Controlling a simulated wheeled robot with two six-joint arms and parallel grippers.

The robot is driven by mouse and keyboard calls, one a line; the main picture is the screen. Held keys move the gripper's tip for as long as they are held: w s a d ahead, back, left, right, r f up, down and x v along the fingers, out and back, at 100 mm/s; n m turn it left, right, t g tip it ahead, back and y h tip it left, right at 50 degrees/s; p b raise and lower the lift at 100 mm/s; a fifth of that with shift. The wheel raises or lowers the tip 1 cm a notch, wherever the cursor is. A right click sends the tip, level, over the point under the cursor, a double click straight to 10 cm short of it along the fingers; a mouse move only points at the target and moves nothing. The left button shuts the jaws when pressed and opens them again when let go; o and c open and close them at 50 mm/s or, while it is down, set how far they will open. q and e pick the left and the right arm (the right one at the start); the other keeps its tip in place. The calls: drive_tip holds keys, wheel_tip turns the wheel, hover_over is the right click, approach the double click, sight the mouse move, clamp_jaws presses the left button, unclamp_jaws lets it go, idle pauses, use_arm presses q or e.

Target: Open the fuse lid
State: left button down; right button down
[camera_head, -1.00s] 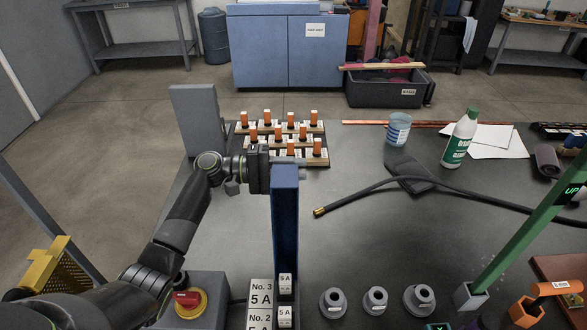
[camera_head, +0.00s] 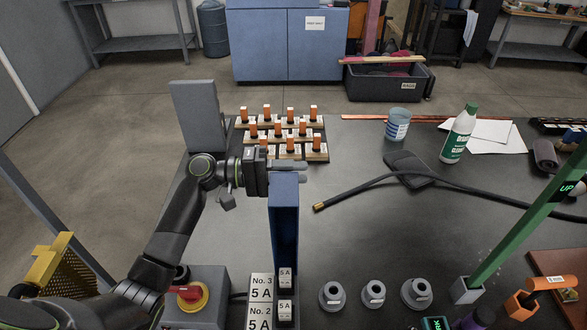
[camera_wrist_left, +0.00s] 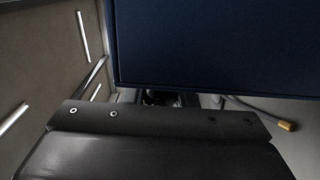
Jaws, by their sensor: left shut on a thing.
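The fuse lid is a tall dark-blue panel (camera_head: 285,235), raised near the middle of the table above the fuse block (camera_head: 262,288). Fuses marked 5 A (camera_head: 285,279) show at its near end. My left gripper (camera_head: 288,168) is at the lid's top end, shut on it; its fingers are partly hidden. In the left wrist view the lid (camera_wrist_left: 220,45) fills the upper right, and my gripper's dark body hides the grip. My right gripper is not in view.
Orange-topped pieces on a wooden rack (camera_head: 290,151) stand just behind the gripper. A red knob (camera_head: 190,294) is left of the fuse block. Grey round pieces (camera_head: 373,293) stand to the right. A black hose (camera_head: 365,187) crosses the right side; the table between is clear.

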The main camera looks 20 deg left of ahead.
use_arm(q)
drive_tip(key=shift+f, duration=0.1)
drive_tip(key=c, duration=1.2)
unclamp_jaws()
drive_tip(key=b+v, duration=0.3)
drive_tip(key=v, duration=1.4)
drive_tip(key=shift+a+b, duration=0.25)
drive_tip(key=shift+b, duration=0.1)
drive_tip(key=shift+s, duration=0.1)
